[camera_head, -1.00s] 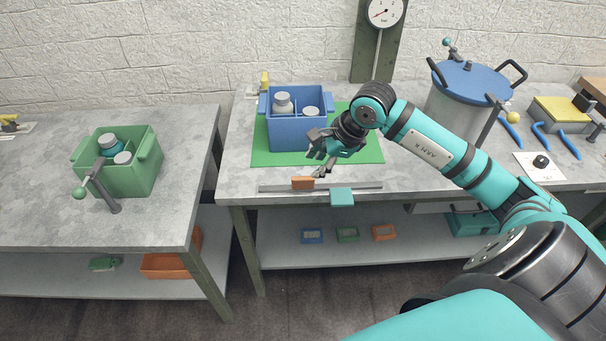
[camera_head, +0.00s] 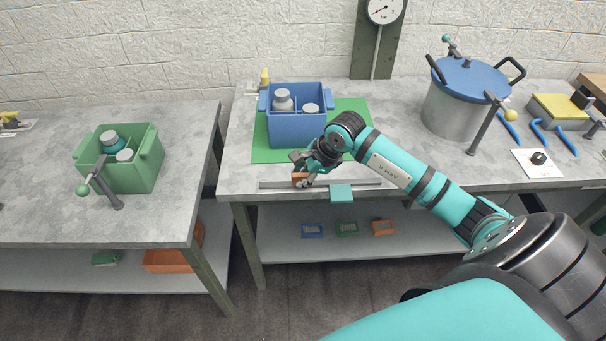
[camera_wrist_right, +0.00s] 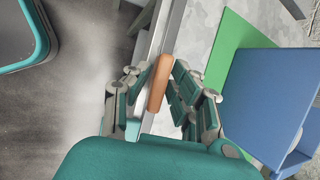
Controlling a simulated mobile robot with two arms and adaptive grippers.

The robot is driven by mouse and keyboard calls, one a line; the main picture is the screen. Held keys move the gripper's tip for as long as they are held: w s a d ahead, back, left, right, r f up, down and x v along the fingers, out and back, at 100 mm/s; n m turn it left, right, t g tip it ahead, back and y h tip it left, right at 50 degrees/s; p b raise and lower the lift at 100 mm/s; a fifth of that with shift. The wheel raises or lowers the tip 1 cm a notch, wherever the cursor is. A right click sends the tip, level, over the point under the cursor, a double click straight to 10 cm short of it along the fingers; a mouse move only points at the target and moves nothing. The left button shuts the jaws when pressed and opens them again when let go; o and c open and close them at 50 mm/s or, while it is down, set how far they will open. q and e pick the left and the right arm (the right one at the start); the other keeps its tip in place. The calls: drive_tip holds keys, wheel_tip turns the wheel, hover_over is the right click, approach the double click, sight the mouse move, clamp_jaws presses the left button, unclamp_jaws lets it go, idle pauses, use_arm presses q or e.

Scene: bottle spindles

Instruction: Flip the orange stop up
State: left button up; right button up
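The orange stop (camera_head: 299,179) is a small block on the grey rail (camera_head: 270,185) along the front edge of the right-hand table. My right gripper (camera_head: 304,178) is at the stop, its fingers reaching down over it. In the right wrist view the orange stop (camera_wrist_right: 159,84) lies between the two teal-padded fingers of my right gripper (camera_wrist_right: 160,90). The fingers are apart, with a gap at the right finger; contact at the left finger is hard to tell. My left gripper is not in view.
A blue crate (camera_head: 297,128) with bottles stands on a green mat (camera_head: 350,106) behind my right gripper. A teal block (camera_head: 341,193) sits on the rail to the right. A pot (camera_head: 451,108) stands further right. A green crate (camera_head: 135,178) is on the left table.

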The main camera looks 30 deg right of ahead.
clamp_jaws()
drive_tip(key=shift+w+d, duration=0.1)
drive_tip(key=shift+w+d+m+g+y+b, duration=0.3)
drive_tip(key=shift+w+g+y+b, duration=0.25)
drive_tip(key=shift+g+b, duration=0.35)
drive_tip(key=shift+d+r+g+y+b, duration=0.1)
drive_tip(key=shift+r+g+y+b, duration=0.15)
drive_tip(key=shift+g+b, duration=0.15)
drive_tip(key=shift+o, duration=1.9)
unclamp_jaws()
